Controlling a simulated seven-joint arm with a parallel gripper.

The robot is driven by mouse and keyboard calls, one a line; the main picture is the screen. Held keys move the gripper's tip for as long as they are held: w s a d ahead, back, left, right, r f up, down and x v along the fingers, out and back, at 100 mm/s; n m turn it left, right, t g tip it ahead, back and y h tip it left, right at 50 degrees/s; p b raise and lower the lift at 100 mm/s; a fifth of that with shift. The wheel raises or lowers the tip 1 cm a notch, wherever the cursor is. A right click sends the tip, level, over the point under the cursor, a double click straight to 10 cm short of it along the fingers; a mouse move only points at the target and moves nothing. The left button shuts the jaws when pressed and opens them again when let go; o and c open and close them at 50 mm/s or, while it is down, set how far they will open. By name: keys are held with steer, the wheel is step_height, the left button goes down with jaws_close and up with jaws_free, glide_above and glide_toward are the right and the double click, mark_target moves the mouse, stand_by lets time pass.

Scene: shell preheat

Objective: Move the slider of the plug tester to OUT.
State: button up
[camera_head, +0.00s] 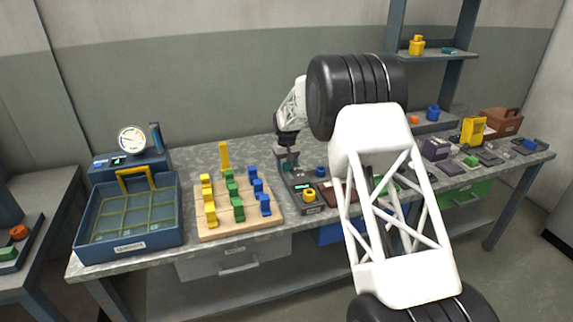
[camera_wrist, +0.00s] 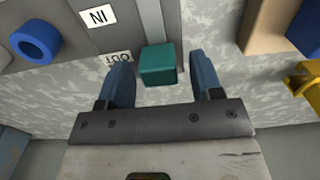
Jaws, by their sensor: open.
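The plug tester (camera_head: 311,209) is a dark grey tray-like unit on the bench, right of the wooden peg board. In the wrist view its panel bears an IN label (camera_wrist: 97,15) and an OUT label (camera_wrist: 117,57). A teal block (camera_wrist: 158,65), which looks like the slider's knob, stands at the end of a grey rail (camera_wrist: 151,18), level with the OUT label. My gripper (camera_wrist: 160,72) is open, with one blue finger on each side of the teal block and visible gaps to both. In the head view my gripper (camera_head: 288,154) is over the tester's far end.
A blue ring (camera_wrist: 35,38) sits on the tester's panel. The wooden board (camera_head: 238,222) with yellow, green and blue pegs stands close on the left. A blue basket unit with a gauge (camera_head: 131,140) is farther left. Several small items crowd the bench's right side.

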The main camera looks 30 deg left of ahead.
steer(key=shift+r, duration=3.8)
steer(key=shift+d+r, duration=0.1)
